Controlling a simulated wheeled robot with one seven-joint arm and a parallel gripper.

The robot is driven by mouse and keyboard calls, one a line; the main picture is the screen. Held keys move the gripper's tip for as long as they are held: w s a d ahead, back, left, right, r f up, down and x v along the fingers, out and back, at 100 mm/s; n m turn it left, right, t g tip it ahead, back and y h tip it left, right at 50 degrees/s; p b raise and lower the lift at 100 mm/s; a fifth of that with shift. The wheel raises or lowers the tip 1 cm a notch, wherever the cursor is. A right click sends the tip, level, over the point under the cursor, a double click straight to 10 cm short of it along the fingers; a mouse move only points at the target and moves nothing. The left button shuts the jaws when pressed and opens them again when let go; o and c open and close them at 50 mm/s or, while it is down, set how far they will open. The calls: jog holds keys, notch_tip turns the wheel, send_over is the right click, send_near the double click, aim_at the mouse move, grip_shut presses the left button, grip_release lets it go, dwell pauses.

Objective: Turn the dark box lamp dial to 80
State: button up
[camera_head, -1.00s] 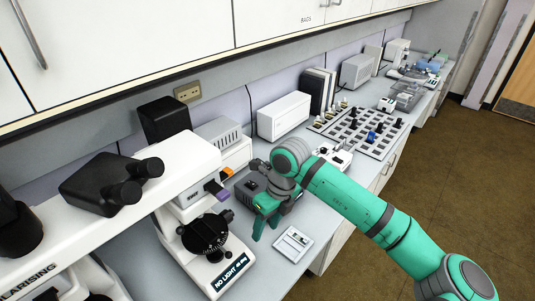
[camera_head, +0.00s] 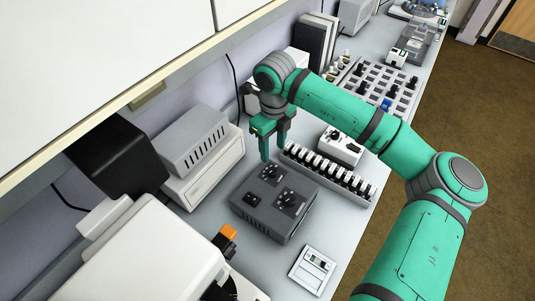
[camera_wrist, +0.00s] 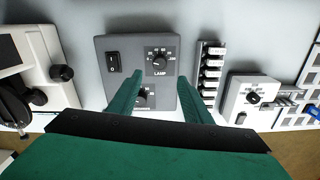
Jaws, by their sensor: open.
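The dark box (camera_head: 275,225) sits on the bench with two black dials and a switch on its top. In the wrist view the dark box (camera_wrist: 103,88) shows its lamp dial (camera_wrist: 159,60), a round black knob over the word LAMP with white scale marks around it. The knob's setting is too small to read. A second dial (camera_wrist: 142,96) is lower, partly hidden by my left finger. My gripper (camera_wrist: 159,78) is open and empty, its fingertips apart below the lamp dial in the picture. In the head view my gripper (camera_head: 273,152) points down above the box's far end, near the lamp dial (camera_head: 270,171).
A white panel (camera_head: 312,268) lies nearer the front edge.

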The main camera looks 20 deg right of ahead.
aim_at(273, 170)
notch_tip(273, 170, down, 11)
jog(key=shift+r, duration=0.2)
dwell(0.3)
jog(key=c, duration=1.1)
